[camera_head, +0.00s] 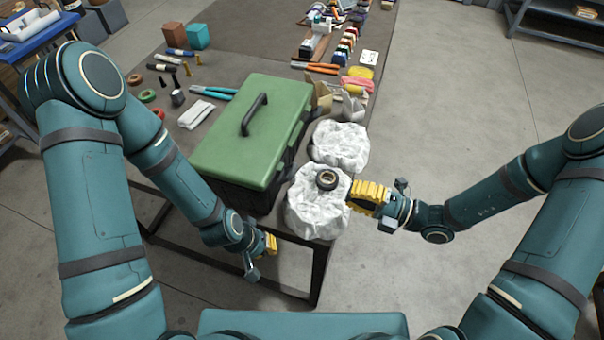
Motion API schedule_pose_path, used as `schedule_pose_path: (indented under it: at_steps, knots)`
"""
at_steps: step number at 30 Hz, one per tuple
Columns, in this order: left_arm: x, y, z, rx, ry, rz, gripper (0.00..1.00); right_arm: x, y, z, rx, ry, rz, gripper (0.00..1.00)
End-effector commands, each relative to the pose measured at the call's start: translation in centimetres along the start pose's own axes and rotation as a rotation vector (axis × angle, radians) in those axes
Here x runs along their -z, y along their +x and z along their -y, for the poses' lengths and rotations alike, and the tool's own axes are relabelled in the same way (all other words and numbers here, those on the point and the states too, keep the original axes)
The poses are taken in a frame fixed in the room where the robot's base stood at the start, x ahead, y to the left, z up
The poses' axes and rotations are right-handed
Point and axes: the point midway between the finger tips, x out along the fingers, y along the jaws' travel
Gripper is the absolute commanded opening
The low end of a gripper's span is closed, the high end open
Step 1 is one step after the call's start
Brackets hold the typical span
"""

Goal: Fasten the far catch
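A toolbox with a green lid (228,142) and a dark base stands near the table's front edge, its lid down. A dark handle (254,114) is on top of the lid. I cannot make out the far catch or any other catch in this view. My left gripper (270,244), with yellow fingers, is low in front of the toolbox's near right corner, by the table edge. My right gripper (364,196), also yellow-fingered, is beside the nearer white crumpled bundle, to the right of the toolbox and apart from it. The finger gaps cannot be judged.
A white crumpled bundle (312,212) with a dark ring (327,180) on it and another white bundle (340,146) lie right of the toolbox. Pliers (212,94), a folded cloth (196,115) and small parts crowd the table beyond. The floor to the right is clear.

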Motion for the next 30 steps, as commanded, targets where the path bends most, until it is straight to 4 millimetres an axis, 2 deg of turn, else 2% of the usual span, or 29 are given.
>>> schedule_pose_path:
  at_steps: [9, 16, 22, 30]
  knots:
    - [-0.3, 0.7, 0.2, -0.001, 0.002, 0.006, 0.00, 0.2, 6.2, 0.1, -0.001, 0.000, -0.006, 0.00]
    - [-0.5, 1.1, 0.4, -0.001, 0.003, 0.011, 0.00, 0.1, 10.2, 0.1, 0.000, 0.000, -0.005, 0.00]
    - [-0.6, 1.3, 0.5, -0.001, 0.004, 0.013, 0.00, 0.1, 12.0, 0.1, 0.000, 0.000, -0.002, 0.00]
    - [-0.7, 1.3, 0.5, -0.002, 0.004, 0.014, 0.00, 0.1, 12.4, 0.0, 0.001, 0.000, -0.001, 0.00]
